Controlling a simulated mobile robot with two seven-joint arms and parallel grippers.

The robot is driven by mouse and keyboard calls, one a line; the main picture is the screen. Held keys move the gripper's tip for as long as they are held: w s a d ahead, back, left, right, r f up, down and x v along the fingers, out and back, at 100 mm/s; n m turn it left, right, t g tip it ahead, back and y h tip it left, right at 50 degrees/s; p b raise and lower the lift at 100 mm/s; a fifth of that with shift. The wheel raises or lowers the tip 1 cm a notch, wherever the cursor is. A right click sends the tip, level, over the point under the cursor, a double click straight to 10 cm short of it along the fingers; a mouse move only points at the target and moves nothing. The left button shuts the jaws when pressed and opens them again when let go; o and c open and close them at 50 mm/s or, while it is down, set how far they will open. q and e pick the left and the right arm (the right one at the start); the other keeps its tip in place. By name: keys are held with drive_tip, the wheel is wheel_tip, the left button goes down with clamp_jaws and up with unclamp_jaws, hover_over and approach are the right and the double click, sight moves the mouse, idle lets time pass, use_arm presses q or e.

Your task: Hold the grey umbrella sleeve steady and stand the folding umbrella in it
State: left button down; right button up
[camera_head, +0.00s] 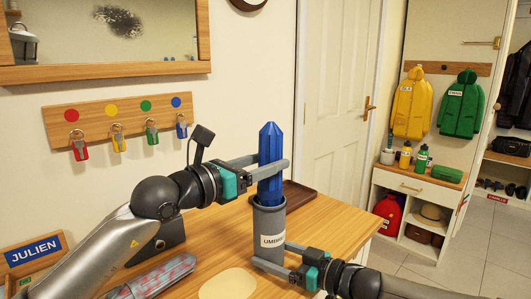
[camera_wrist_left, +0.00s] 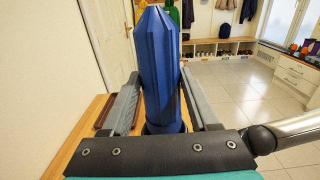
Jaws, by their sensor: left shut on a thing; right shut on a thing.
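The folding umbrella (camera_head: 270,148) is blue and upright, with its lower part inside the grey umbrella sleeve (camera_head: 268,222). How deep it reaches is hidden by the sleeve wall. My left gripper (camera_head: 272,168) is shut on the umbrella, just above the sleeve's rim. In the left wrist view the umbrella (camera_wrist_left: 162,75) stands between the two fingers of my left gripper (camera_wrist_left: 160,105). The sleeve stands upright on the wooden table and has a white label. My right gripper (camera_head: 270,256) is shut on the sleeve near its base.
The wooden table (camera_head: 330,222) has a dark tray (camera_head: 297,194) behind the sleeve. A patterned folded item (camera_head: 155,278) and a pale round mat (camera_head: 228,284) lie at the front. Keys hang on a wall rack (camera_head: 120,113). A white door (camera_head: 335,100) stands behind.

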use_arm(q)
drive_tip(key=shift+f, duration=0.25)
drive_tip(key=shift+c, duration=1.5)
unclamp_jaws()
drive_tip(key=shift+o, duration=1.2)
drive_tip(key=shift+f, duration=0.15)
